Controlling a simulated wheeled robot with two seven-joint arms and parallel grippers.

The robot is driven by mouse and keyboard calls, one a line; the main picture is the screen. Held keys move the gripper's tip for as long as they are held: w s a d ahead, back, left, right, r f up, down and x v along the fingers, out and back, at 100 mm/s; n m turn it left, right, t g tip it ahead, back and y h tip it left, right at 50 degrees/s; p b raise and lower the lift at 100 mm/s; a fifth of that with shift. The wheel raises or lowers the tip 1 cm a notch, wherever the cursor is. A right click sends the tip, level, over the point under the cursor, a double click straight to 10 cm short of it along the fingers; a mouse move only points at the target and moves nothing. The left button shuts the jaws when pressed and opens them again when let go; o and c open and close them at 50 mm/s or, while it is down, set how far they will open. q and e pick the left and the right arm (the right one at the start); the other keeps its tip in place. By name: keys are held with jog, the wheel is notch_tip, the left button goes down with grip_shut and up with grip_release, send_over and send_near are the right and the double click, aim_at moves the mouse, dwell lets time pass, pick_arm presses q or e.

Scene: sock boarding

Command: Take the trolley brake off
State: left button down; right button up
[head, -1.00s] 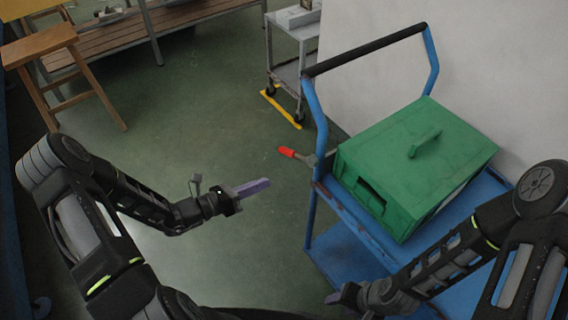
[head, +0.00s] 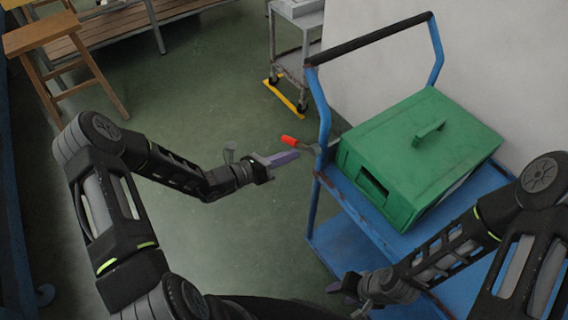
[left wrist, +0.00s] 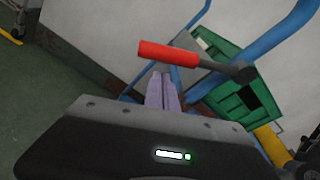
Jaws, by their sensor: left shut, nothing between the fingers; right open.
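The brake lever has a red grip (head: 291,141) and a grey arm that joins the left side of the blue trolley (head: 352,200). In the left wrist view the red grip (left wrist: 168,53) lies just beyond the fingertips, crossing the picture from left to right. My left gripper (head: 284,158) is shut and empty, its purple fingers just below the red grip in the head view. I cannot tell whether they touch it. My right gripper (head: 345,286) is open and empty, low in front of the trolley.
A green case (head: 420,155) sits on the trolley's top deck. The trolley's black push handle (head: 370,38) rises behind. A grey cart (head: 300,25) stands at the back near yellow floor marks. A wooden stool (head: 45,38) stands far left. The floor left of the trolley is clear.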

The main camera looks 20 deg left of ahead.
pick_arm(q)
jog(key=shift+w+a+r, duration=0.1)
jog(key=shift+a+r, duration=0.3)
jog(key=shift+r, duration=0.3)
pick_arm(e)
jog(key=shift+r, duration=0.15)
